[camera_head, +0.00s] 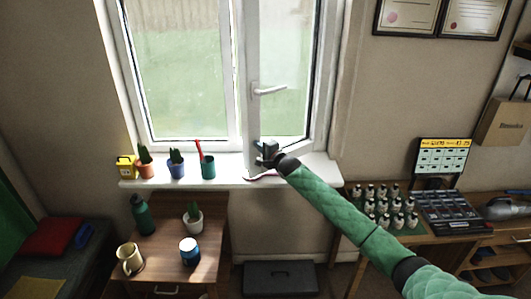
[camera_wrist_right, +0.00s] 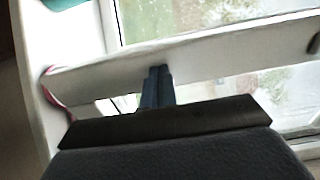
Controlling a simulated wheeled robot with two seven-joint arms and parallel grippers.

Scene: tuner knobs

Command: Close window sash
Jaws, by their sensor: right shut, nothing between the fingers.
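The window sash (camera_head: 253,115) is the right-hand pane with a white frame and a white handle (camera_head: 268,90). It looks swung a little out of the window frame (camera_head: 326,100), with its free edge toward the room. My right gripper (camera_head: 262,150) is shut and empty at the lower part of the sash, below the handle. In the right wrist view its closed fingers (camera_wrist_right: 157,75) reach the white sash rail (camera_wrist_right: 210,57); I cannot tell whether they touch it. My left gripper is not in view.
The white sill (camera_head: 228,172) holds potted cacti (camera_head: 177,163), a green cup (camera_head: 208,167) and a yellow item (camera_head: 126,167) on the left. A pinkish-red item (camera_head: 262,176) lies below my right gripper. A bottle rack (camera_head: 390,207) stands right.

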